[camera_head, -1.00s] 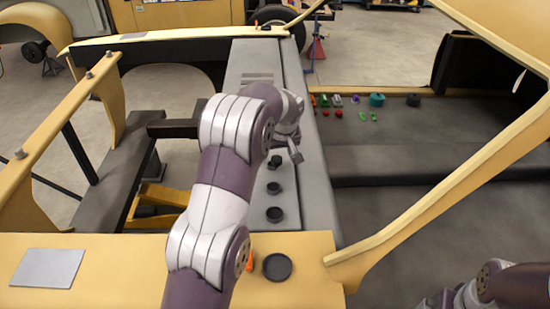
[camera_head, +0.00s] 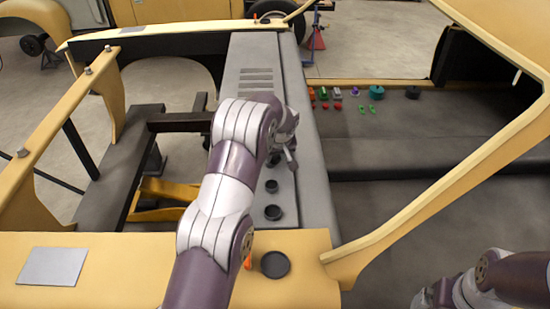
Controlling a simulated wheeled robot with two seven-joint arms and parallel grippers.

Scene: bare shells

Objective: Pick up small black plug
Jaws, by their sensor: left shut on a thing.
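My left gripper (camera_head: 286,152) is over the grey panel (camera_head: 259,55), with my arm link covering much of it. It is shut on a small black plug, mostly hidden; a dark round piece (camera_head: 275,158) shows just beside the fingers. Two more black plugs stand in a row nearer me on the panel, a small one (camera_head: 271,186) and a slightly larger one (camera_head: 272,213). A large flat black plug (camera_head: 275,264) lies on the yellow body panel (camera_head: 310,270). My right gripper (camera_head: 430,297) is at the bottom right; its fingers are too unclear to read.
Small coloured things, a teal pot (camera_head: 376,92) and a dark plug (camera_head: 412,92) sit on the dark shelf (camera_head: 440,140) at the right. An orange piece (camera_head: 248,263) is beside my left arm. A yellow frame bar (camera_head: 430,215) crosses the right side. A grey plate (camera_head: 52,267) lies at left.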

